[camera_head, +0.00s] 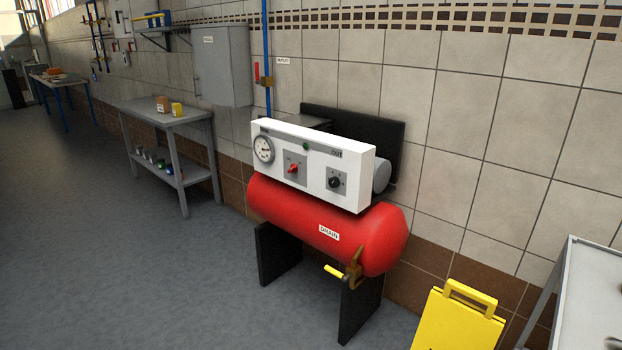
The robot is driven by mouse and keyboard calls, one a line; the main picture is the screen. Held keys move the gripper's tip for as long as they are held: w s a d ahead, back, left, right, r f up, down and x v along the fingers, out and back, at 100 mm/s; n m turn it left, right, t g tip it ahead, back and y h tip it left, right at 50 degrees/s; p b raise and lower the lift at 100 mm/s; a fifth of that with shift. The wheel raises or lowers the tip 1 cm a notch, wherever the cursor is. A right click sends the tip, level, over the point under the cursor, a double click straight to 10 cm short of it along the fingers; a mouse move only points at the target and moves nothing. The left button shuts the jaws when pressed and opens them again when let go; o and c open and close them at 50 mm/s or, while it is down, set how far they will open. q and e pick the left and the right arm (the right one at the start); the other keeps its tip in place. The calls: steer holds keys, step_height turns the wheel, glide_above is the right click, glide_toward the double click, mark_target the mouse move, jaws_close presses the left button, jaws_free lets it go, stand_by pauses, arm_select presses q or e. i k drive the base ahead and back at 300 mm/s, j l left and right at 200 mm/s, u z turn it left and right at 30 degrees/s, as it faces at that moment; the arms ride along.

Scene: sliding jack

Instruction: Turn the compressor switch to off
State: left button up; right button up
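The compressor stands against the tiled wall in the middle of the view, with a red tank (325,222) on dark legs. A white control panel (313,163) sits on top of the tank. On the panel are a round gauge (264,149), a red switch knob (293,169) on a grey plate and a black knob (335,182) on another grey plate. A small green light (306,146) is near the panel's top edge. The switch's marked setting is too small to read. Neither of my grippers is in view.
A yellow folding sign (458,318) stands at the lower right, beside a metal table (590,295). A valve with a yellow handle (336,271) hangs below the tank. A grey workbench (170,117) stands to the left. The floor (120,260) in front is clear.

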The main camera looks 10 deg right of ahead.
mark_target(294, 168)
steer(key=i+j+z, duration=0.2)
steer(key=i, duration=0.3)
steer(key=i+j+z, duration=0.2)
steer(key=i, duration=0.25)
steer(key=i+j+z, duration=0.25)
steer(key=i, duration=0.25)
steer(key=l, duration=0.1)
